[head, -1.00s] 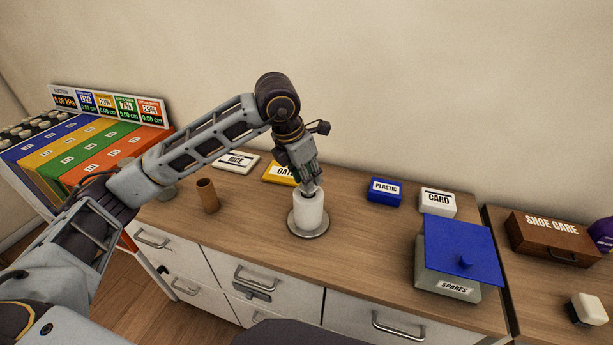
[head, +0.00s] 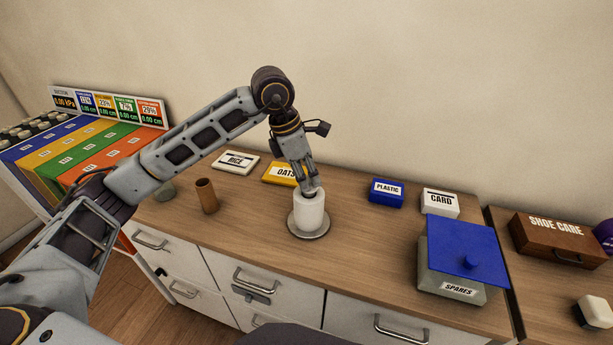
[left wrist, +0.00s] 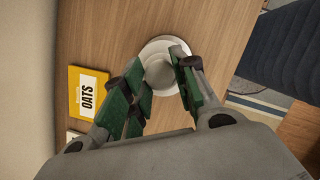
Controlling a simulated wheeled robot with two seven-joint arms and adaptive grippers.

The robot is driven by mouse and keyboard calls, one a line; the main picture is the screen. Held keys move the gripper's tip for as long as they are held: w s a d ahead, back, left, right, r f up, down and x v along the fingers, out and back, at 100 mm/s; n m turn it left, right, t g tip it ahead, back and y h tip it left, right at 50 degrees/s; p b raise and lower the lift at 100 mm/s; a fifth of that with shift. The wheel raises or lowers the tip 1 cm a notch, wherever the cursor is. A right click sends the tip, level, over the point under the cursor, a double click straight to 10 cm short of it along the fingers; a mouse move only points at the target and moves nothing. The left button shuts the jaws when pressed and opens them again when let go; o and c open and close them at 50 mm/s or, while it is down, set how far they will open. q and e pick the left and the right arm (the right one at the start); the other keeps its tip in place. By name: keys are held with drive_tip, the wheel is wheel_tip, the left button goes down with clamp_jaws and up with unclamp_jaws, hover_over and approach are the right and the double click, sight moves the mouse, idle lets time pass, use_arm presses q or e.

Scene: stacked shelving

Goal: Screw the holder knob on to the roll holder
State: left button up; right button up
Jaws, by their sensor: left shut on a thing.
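The roll holder stands on the wooden counter, with a round grey base (head: 323,227) and a white paper roll (head: 309,213) upright on it. My left gripper (head: 311,187) points down at the top of the roll, its fingertips at the roll's upper opening. In the left wrist view my left gripper (left wrist: 160,68) has its green-padded fingers on either side of a pale round shape in front of the base (left wrist: 152,44). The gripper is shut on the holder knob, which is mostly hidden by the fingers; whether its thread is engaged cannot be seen. My right gripper is out of view.
A brown cardboard tube (head: 207,196) stands left of the roll. RICE (head: 236,162) and yellow OATS (head: 279,174) boxes lie behind. PLASTIC (head: 387,192), CARD (head: 440,202) and the blue-lidded SPARES box (head: 460,257) stand right. The counter between roll and SPARES is clear.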

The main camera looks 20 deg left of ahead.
use_arm(q)
drive_tip(key=shift+s+f+m+g, duration=0.1)
drive_tip(key=shift+f+m+g, duration=0.15)
drive_tip(key=shift+m, duration=0.55)
drive_tip(key=shift+f+m+g, duration=0.15)
drive_tip(key=shift+m+g, duration=0.1)
drive_tip(key=shift+m, duration=0.55)
drive_tip(key=shift+m+g+b, duration=0.5)
drive_tip(key=shift+m+g, duration=0.1)
drive_tip(key=shift+m, duration=1.2)
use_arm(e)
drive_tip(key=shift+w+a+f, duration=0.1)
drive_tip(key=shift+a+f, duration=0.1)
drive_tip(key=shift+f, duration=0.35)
use_arm(q)
drive_tip(key=o, duration=0.7)
drive_tip(key=shift+w, duration=0.2)
drive_tip(key=shift+r, duration=0.1)
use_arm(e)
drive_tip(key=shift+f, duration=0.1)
